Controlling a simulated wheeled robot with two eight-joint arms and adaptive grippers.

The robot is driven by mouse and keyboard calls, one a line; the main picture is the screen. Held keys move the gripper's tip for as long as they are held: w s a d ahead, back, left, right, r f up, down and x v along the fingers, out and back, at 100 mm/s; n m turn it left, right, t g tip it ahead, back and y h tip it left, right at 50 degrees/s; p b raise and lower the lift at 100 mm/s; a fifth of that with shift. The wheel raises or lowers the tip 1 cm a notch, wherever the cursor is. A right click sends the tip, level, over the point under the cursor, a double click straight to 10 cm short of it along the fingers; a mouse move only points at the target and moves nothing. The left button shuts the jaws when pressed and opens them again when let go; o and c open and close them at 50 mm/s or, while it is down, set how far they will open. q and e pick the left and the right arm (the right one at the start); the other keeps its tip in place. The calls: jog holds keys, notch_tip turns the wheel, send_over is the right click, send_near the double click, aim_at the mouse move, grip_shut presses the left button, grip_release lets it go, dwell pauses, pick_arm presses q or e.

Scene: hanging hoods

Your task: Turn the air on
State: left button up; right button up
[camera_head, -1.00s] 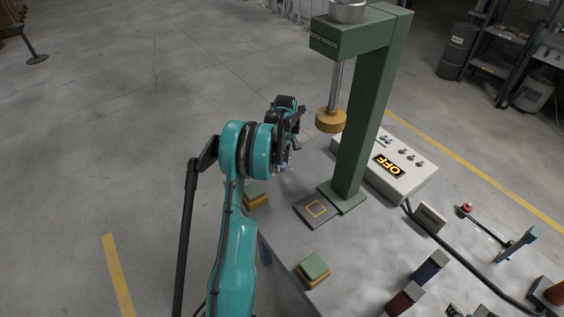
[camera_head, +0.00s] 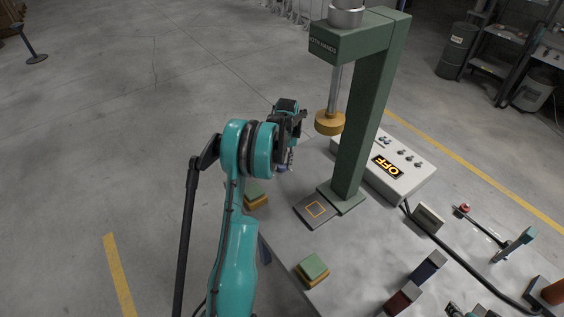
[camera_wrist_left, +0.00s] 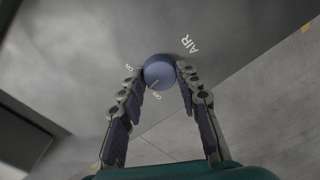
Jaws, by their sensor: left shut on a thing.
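In the left wrist view a round blue knob (camera_wrist_left: 158,72) sits on a grey panel marked AIR, with ON at its left and OFF just below it. The pale line on the knob points toward OFF. My left gripper (camera_wrist_left: 160,76) is shut on the knob, one finger on each side. In the head view my left gripper (camera_head: 286,164) is at the far left edge of the table, beside the green press; the knob is too small or hidden there. My right gripper is not in view.
The green press (camera_head: 366,110) stands close to the right of my left gripper, its yellow-brown ram head (camera_head: 329,123) raised. A control box (camera_head: 404,174) behind it shows OFF on its display. Two green-topped blocks (camera_head: 313,267) (camera_head: 254,194) sit along the table's left edge.

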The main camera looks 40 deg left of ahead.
aim_at(284, 166)
pick_arm(q)
jog(key=m, duration=0.5)
jog(key=shift+d, duration=0.1)
jog(key=shift+m+p, duration=0.35)
jog(key=shift+m, duration=2.15)
jog(key=o, duration=1.2)
jog(key=shift+c, duration=0.2)
jog(key=shift+r, duration=0.1)
notch_tip(284, 166, up, 12)
jog(key=shift+d, duration=0.4)
jog(key=shift+s+f, duration=0.15)
jog(key=shift+f, duration=0.05)
